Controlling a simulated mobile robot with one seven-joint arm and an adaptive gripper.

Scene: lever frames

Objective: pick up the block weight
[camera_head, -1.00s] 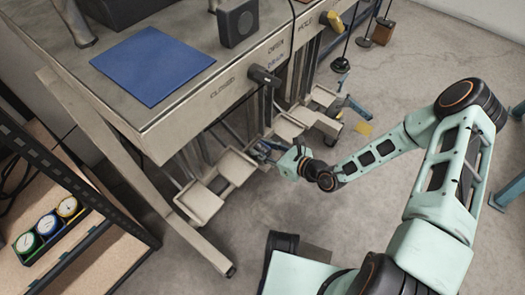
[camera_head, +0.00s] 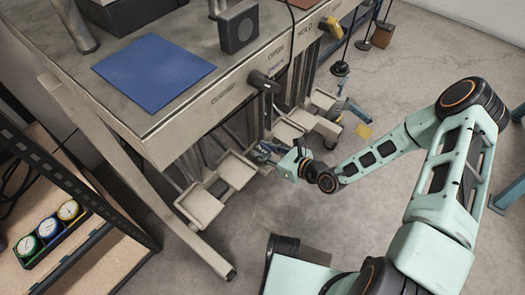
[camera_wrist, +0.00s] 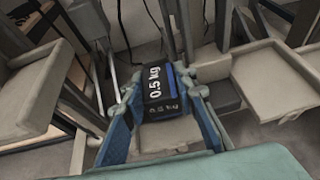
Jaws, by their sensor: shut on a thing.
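The block weight (camera_wrist: 160,88) is a small dark block with a blue side and white "0.5 kg" lettering. In the wrist view it sits between the two blue fingers of my gripper (camera_wrist: 166,105), which are shut on it. In the head view my gripper (camera_head: 268,153) is low beside the pale trays under the bench, and the weight is too small and covered to make out. A pale surface shows just below the block in the wrist view; I cannot tell whether the block touches it.
Pale trays flank the gripper in the wrist view, one at left (camera_wrist: 32,95) and one at right (camera_wrist: 272,85). Thin upright rods stand behind. The bench (camera_head: 190,120) overhangs, with a black lever handle (camera_head: 262,82) on its front. Open floor (camera_head: 340,210) lies to the right.

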